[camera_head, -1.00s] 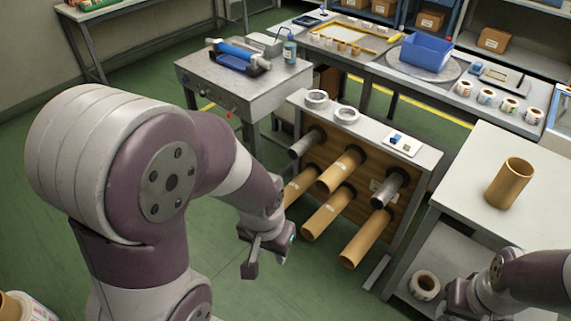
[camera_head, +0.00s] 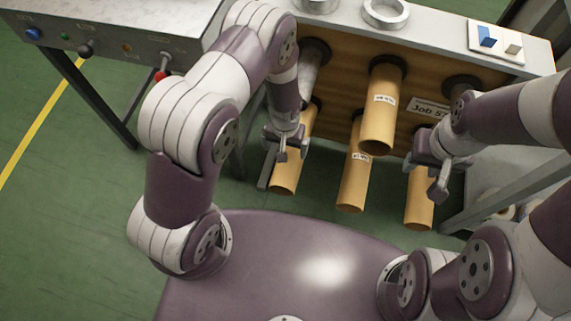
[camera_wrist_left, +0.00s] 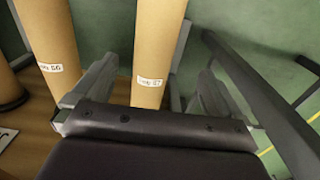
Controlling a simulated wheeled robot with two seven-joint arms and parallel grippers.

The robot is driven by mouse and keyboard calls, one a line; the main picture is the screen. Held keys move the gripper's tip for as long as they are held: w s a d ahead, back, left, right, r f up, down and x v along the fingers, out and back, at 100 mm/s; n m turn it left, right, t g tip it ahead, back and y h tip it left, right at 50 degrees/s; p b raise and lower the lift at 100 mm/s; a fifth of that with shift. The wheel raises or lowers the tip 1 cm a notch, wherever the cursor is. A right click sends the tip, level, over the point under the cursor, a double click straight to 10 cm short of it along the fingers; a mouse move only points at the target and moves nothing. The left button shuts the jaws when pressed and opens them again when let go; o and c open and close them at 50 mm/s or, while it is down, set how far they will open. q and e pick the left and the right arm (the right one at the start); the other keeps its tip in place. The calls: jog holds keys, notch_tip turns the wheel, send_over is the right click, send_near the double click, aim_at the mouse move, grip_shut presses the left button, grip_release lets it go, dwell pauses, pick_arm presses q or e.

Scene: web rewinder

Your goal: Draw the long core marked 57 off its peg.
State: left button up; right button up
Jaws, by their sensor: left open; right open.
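The long core marked 57 (camera_head: 287,178) is a tan cardboard tube at the lower left of the rack in the head view. In the left wrist view the core (camera_wrist_left: 157,45) shows its white label, which seems to read 57. My left gripper (camera_head: 281,154) is open at this core. In the left wrist view its fingers (camera_wrist_left: 155,88) stand on either side of the tube, with a gap visible on the right. The peg inside the core is hidden. My right gripper (camera_head: 430,172) is open and empty, in front of the lower right core (camera_head: 420,207).
A neighbouring core marked 56 (camera_wrist_left: 48,45) is close beside the left finger. Another long core (camera_head: 355,185) and a shorter upper core (camera_head: 380,120) stick out from the wooden rack board (camera_head: 430,80). A grey bench (camera_head: 110,35) stands at the left. Green floor is free below the bench.

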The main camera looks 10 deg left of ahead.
aim_at(287, 167)
pick_arm(q)
jog(key=f, duration=0.3)
jog(key=shift+s+d+f+b, duration=0.1)
jog(key=shift+s+d+b, duration=0.15)
jog(key=shift+d+b, duration=0.1)
notch_tip(287, 167, down, 12)
jog(key=b, duration=0.9)
jog(key=shift+r+b, duration=0.25)
jog(key=shift+b, duration=0.15)
jog(key=shift+f+b, duration=0.3)
jog(key=shift+f, duration=0.25)
pick_arm(e)
notch_tip(287, 167, down, 12)
jog(key=shift+s+d, duration=0.15)
jog(key=shift+d, duration=0.05)
pick_arm(q)
jog(key=c, duration=1)
jog(key=shift+r, duration=0.15)
jog(key=shift+c, duration=0.2)
